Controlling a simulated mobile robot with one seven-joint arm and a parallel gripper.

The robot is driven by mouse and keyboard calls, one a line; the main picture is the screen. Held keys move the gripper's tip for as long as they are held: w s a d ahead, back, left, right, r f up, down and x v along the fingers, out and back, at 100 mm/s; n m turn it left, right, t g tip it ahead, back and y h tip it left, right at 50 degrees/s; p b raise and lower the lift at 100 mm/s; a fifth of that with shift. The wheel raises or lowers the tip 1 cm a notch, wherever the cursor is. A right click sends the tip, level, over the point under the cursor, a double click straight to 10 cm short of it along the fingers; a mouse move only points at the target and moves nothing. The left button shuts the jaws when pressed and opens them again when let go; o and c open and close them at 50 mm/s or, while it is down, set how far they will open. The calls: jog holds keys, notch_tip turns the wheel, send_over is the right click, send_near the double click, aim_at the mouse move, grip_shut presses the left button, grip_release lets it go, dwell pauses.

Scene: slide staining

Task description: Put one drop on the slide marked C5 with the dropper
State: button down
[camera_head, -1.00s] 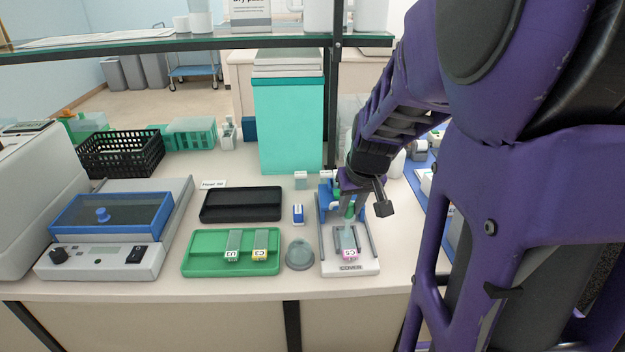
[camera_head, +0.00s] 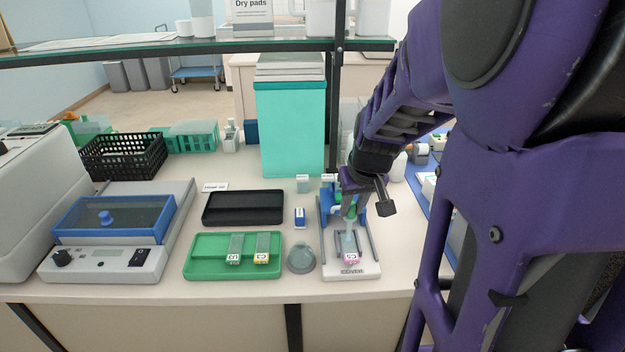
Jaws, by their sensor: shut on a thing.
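The slide marked C5 (camera_head: 352,259), with a pink label, lies on the white stand (camera_head: 335,272) between two grey rails. My gripper (camera_head: 349,208) is above the far part of this slide, pointing down. It is shut on the dropper (camera_head: 350,218), which shows as a small green and pale piece at the fingers. The dropper's tip is hard to tell from the pale slide glass, so I cannot tell its gap to the slide. No drop can be made out.
A green tray (camera_head: 207,272) left of the stand holds a white-labelled slide (camera_head: 234,257) and a yellow-labelled slide (camera_head: 262,257). A round glass dish (camera_head: 301,258) stands between tray and stand. A black tray (camera_head: 243,208) and a tall teal box (camera_head: 291,130) are behind.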

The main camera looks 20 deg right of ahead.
jog(key=shift+r+p, duration=1.8)
jog(key=shift+r, duration=1.1)
